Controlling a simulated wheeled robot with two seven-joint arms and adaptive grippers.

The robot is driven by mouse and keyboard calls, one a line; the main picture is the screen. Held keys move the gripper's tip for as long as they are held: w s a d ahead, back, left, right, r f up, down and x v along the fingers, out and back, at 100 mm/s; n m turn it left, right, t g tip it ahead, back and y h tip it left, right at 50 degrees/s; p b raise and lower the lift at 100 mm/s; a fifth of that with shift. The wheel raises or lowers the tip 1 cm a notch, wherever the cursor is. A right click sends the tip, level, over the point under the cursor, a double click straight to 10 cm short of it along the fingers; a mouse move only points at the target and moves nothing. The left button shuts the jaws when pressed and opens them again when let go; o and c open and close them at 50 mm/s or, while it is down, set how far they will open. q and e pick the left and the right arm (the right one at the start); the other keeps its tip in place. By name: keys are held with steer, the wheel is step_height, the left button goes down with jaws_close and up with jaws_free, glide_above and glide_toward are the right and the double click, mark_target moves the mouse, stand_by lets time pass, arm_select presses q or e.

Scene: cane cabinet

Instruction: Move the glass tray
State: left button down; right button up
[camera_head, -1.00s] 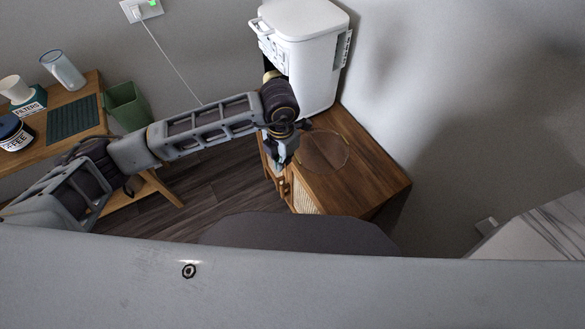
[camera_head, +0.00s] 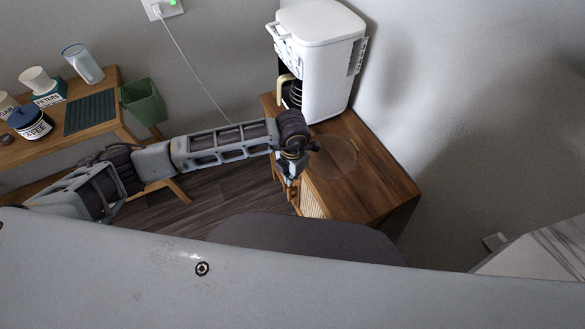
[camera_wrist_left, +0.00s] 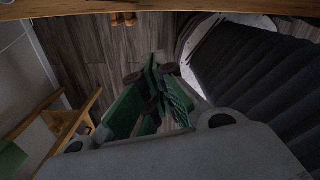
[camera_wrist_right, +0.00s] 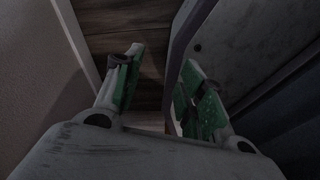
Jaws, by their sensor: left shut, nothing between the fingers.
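The glass tray (camera_head: 337,156) is a thin, clear round disc lying flat on the wooden cabinet top (camera_head: 372,182), near its left edge. My left gripper (camera_head: 290,178) points down beside the cabinet's left edge, just left of the tray and apart from it. In the left wrist view my left gripper (camera_wrist_left: 158,92) has its green-padded fingers together with nothing between them, over the dark floor. In the right wrist view my right gripper (camera_wrist_right: 163,88) has its green-padded fingers apart and empty. The right gripper is not in the head view. The tray is not recognisable in either wrist view.
A white coffee maker (camera_head: 322,60) with a carafe stands at the back of the cabinet. A wooden table (camera_head: 100,128) with canisters, a filter box (camera_head: 48,95), a glass jug (camera_head: 84,64) and a dark green mat (camera_head: 90,113) is at left. A green bin (camera_head: 144,101) hangs beside it.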

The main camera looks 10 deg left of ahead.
arm_select(q)
steer(key=w+d+f, duration=0.2)
steer(key=w, duration=0.1)
steer(key=shift+d+f+p, duration=0.3)
steer(key=shift+f+p, duration=0.05)
steer(key=shift+p, duration=0.05)
arm_select(e)
steer(key=shift+w+r, duration=0.45)
steer(key=shift+w, duration=0.1)
steer(key=shift+a, duration=0.1)
